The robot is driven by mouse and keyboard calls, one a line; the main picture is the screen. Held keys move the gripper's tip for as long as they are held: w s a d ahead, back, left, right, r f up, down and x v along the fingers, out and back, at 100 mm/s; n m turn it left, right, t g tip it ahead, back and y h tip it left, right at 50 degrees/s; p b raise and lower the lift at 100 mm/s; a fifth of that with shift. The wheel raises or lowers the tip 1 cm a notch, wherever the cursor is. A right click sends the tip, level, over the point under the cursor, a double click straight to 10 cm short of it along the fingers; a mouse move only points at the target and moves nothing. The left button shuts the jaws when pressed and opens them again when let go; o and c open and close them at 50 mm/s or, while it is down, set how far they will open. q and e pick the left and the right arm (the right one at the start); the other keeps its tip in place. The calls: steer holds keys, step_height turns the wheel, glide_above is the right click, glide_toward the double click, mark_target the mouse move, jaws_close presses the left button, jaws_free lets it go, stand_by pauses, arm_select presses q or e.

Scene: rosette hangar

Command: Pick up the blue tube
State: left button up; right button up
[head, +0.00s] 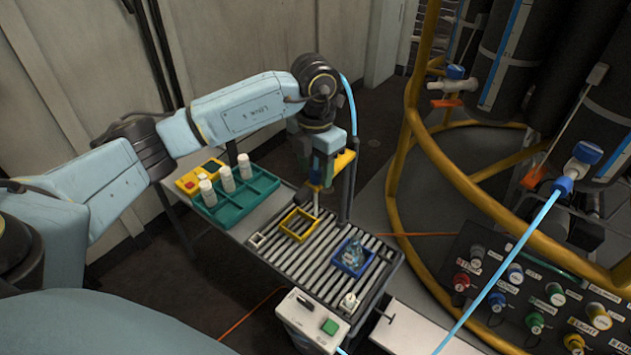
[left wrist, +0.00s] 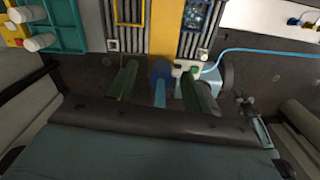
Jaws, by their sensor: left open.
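A light blue tube (head: 500,268) runs slantwise down from a blue connector (head: 563,185) on the yellow-framed rig to the bottom edge in the head view. A light blue tube also curves to the right in the left wrist view (left wrist: 262,50). My left gripper (head: 318,172) points down over the slatted conveyor in the head view, well left of the tube. In the left wrist view its green fingers stand apart (left wrist: 158,88). A blue rounded piece (left wrist: 160,70) shows between them; I cannot tell whether it is a held object. My right gripper is not in view.
A green rack (head: 262,188) with white vials stands left of the conveyor (head: 285,255). A yellow frame (head: 298,224) and a blue basket (head: 352,258) sit on the conveyor. The rig's yellow rail (head: 395,190) and a knob panel (head: 535,300) stand right.

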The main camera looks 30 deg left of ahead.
arm_select(q)
steer(key=shift+f, duration=0.3)
steer(key=c, duration=1)
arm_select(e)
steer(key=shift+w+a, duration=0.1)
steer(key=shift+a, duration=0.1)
arm_select(q)
steer(key=shift+r, duration=0.1)
